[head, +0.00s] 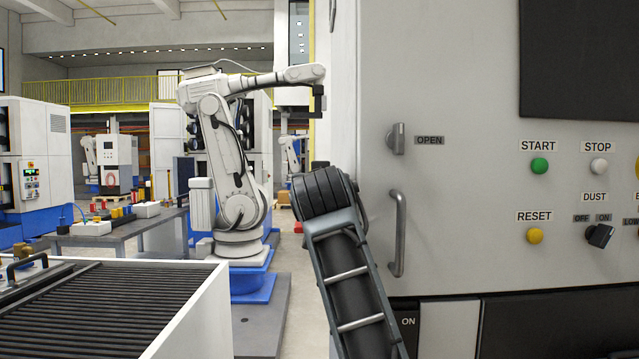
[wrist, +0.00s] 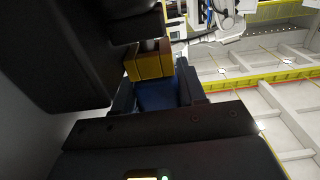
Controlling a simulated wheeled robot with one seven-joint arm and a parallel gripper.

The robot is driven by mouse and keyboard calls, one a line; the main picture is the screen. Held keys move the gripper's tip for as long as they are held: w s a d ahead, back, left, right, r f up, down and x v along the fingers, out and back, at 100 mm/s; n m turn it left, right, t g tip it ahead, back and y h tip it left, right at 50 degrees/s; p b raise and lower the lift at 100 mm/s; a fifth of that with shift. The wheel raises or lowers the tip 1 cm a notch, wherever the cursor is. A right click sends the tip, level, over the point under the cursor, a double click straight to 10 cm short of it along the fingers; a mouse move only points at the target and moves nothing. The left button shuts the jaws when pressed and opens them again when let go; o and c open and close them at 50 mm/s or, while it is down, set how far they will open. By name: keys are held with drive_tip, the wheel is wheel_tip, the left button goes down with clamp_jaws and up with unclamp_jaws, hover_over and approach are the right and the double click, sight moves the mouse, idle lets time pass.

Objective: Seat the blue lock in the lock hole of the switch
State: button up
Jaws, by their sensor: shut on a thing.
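In the wrist view, my gripper (wrist: 157,88) is shut on a blue block, which I take to be the blue lock (wrist: 156,98). The lock sits between the two dark fingers, and much of it is hidden. A brass-yellow block (wrist: 148,60) shows just beyond it, in front of large dark housings; I cannot tell whether it touches the lock or whether it is part of the switch. No lock hole can be made out. In the head view my arm covers the area by an "ON" label (head: 408,321), and neither gripper nor lock can be seen there.
A grey machine cabinet (head: 450,240) fills the right, with an OPEN knob (head: 396,138), a handle (head: 398,235), buttons and a DUST knob (head: 600,235). A dark housing (wrist: 60,50) crowds the wrist view's upper left. A slatted conveyor (head: 100,310) stands at lower left.

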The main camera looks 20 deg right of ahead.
drive_tip(key=o, duration=1.2)
drive_tip(key=shift+b+v, duration=0.7)
drive_tip(key=shift+v, duration=3.25)
